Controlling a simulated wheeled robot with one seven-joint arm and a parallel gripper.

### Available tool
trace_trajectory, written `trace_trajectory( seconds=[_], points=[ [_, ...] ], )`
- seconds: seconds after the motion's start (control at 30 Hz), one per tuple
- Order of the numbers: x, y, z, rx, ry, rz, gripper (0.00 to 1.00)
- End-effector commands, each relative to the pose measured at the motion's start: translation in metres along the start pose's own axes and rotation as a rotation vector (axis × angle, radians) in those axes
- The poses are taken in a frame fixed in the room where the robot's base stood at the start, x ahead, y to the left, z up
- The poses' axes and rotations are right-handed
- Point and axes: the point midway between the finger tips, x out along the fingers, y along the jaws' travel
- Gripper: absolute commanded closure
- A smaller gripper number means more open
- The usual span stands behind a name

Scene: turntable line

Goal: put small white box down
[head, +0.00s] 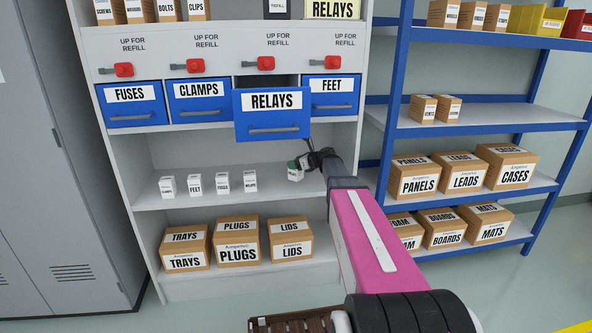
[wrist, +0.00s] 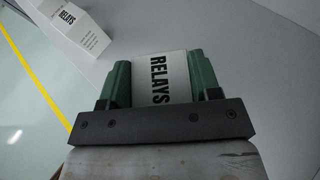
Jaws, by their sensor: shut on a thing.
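My gripper (wrist: 160,82) is shut on a small white box (wrist: 164,78) marked RELAYS, with a green finger on each side of it. In the head view the held box (head: 294,173) is over the middle shelf, right of the row of small white boxes; my arm partly hides the gripper (head: 304,166). I cannot tell whether the held box touches the shelf. Another small white RELAYS box (wrist: 75,24) stands apart from it at the upper left of the wrist view, and at the right end of the row (head: 250,181) in the head view.
Several small white boxes (head: 195,184) stand on the middle shelf (head: 225,200). The blue RELAYS drawer (head: 272,116) above is pulled out, while the FUSES drawer (head: 131,105) looks shut. Brown cartons (head: 237,241) stand below. Bare shelf lies around the held box.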

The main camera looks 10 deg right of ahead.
Motion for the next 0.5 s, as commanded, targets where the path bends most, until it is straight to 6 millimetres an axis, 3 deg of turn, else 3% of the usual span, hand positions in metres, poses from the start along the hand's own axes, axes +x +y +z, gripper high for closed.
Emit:
trace_trajectory(
  seconds=[0.2,0.5],
  points=[
    [0.013,-0.002,-0.025,0.001,0.001,0.001,0.7],
    [0.014,-0.003,-0.028,0.001,0.0,0.0,0.7]
  ],
)
